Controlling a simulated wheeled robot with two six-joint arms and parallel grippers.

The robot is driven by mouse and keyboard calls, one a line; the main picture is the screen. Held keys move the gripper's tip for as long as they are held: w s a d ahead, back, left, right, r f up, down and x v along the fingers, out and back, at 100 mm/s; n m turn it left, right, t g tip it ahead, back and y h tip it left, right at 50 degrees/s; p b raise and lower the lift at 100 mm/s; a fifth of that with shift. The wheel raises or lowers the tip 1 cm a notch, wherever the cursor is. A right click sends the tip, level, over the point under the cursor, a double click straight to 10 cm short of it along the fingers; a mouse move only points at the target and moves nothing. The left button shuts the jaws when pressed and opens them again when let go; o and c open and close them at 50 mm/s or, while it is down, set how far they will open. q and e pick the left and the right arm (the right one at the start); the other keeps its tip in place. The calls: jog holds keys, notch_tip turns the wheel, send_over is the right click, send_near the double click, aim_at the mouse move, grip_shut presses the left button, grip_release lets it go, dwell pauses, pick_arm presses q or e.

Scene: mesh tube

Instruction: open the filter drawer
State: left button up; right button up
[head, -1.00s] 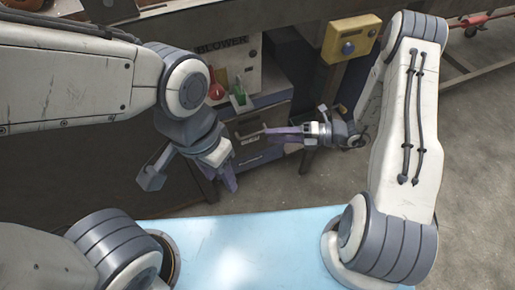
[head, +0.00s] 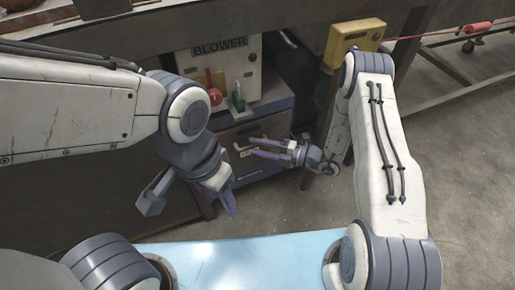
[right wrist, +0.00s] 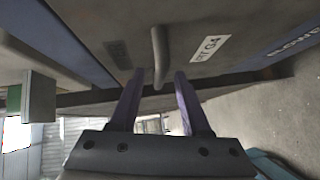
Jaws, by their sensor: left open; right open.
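The filter drawer (head: 275,127) is a grey front low in the cabinet under the blower panel, and it looks shut. Its bar handle (right wrist: 160,55) shows in the right wrist view, beside a white label ending in "G4" (right wrist: 210,48). My right gripper (head: 251,147) is open in front of the drawer. In the right wrist view its fingertips (right wrist: 159,73) are on either side of the handle's near end; I cannot tell whether they touch it. My left gripper (head: 228,202) is open and empty, lower and to the left, away from the drawer.
The blower panel (head: 222,65) stands above, with a red knob (head: 214,95) and a green part (head: 238,101) in front. A yellow box (head: 353,37) is to its right. A light blue surface (head: 240,262) is at the bottom.

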jog(key=shift+w+a, duration=0.1)
jog(key=shift+a, duration=0.05)
grip_shut()
dwell(1.4)
